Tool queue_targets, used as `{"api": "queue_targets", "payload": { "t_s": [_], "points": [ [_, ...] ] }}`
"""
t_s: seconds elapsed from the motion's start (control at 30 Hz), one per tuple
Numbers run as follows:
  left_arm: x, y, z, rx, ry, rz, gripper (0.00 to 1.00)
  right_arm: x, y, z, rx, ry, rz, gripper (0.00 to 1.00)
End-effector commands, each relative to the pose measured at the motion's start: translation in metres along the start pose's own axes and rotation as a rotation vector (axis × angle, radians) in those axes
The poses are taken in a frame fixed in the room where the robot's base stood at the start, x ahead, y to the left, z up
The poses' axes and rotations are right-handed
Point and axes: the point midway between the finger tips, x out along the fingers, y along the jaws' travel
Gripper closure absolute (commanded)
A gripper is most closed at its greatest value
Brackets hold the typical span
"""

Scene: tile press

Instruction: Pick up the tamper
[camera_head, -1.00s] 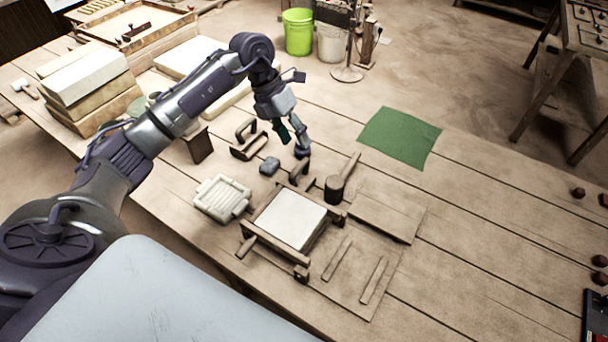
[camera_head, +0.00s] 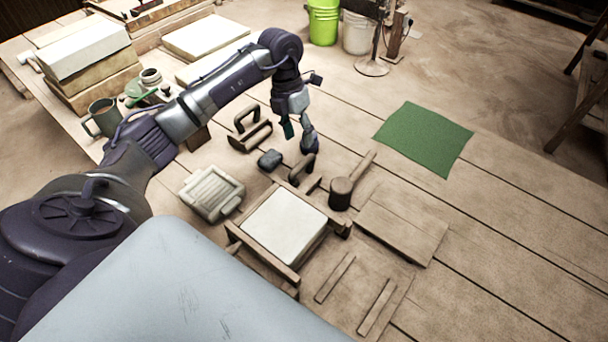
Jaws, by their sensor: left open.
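A wooden block with a dark arched handle (camera_head: 250,132), which looks like the tamper, rests on the table left of my left gripper. My left gripper (camera_head: 298,137) is open and points down, with nothing seen between its fingers. It hangs above a second dark arched handle (camera_head: 302,167) near the back edge of the wooden frame; whether that handle belongs to a separate tool I cannot tell. The wooden frame (camera_head: 264,262) holds a pale slab (camera_head: 284,224). My right gripper is not in view.
A mallet (camera_head: 341,192), a small dark block (camera_head: 270,159) and a pale ribbed tile (camera_head: 211,193) lie close around the frame. A thin board (camera_head: 401,228) and two strips lie to its right. A green cloth (camera_head: 424,137) lies farther back. The table's right side is clear.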

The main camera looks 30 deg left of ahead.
Motion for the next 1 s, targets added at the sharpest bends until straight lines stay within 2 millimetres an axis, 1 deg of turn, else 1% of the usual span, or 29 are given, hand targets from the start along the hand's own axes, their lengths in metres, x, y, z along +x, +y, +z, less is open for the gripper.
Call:
{"api": "queue_targets", "payload": {
  "t_s": [0.03, 0.1, 0.2, 0.47, 0.6, 0.7, 0.83, 1.0],
  "points": [
    [0.011, -0.001, -0.001, -0.001, 0.005, -0.002, 0.49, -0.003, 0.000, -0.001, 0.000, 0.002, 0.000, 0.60],
    [0.024, -0.001, -0.001, -0.002, 0.005, -0.002, 0.49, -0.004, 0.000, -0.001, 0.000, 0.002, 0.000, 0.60],
    [0.039, 0.000, 0.000, -0.001, 0.003, -0.002, 0.49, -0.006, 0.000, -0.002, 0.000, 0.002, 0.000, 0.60],
    [0.058, 0.001, 0.000, -0.001, 0.002, -0.002, 0.49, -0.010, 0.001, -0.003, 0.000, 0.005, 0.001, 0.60],
    [0.080, 0.004, 0.002, -0.002, 0.004, -0.003, 0.49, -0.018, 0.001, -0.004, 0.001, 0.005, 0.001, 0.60],
    [0.094, 0.005, 0.002, -0.002, 0.002, -0.003, 0.49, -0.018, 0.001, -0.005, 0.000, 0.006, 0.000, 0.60],
    [0.102, 0.006, 0.002, 0.000, 0.001, 0.000, 0.49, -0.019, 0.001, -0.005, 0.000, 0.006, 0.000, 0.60],
    [0.102, 0.006, 0.002, 0.000, 0.000, 0.000, 0.49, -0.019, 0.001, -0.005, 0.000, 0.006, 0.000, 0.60]
  ]
}}
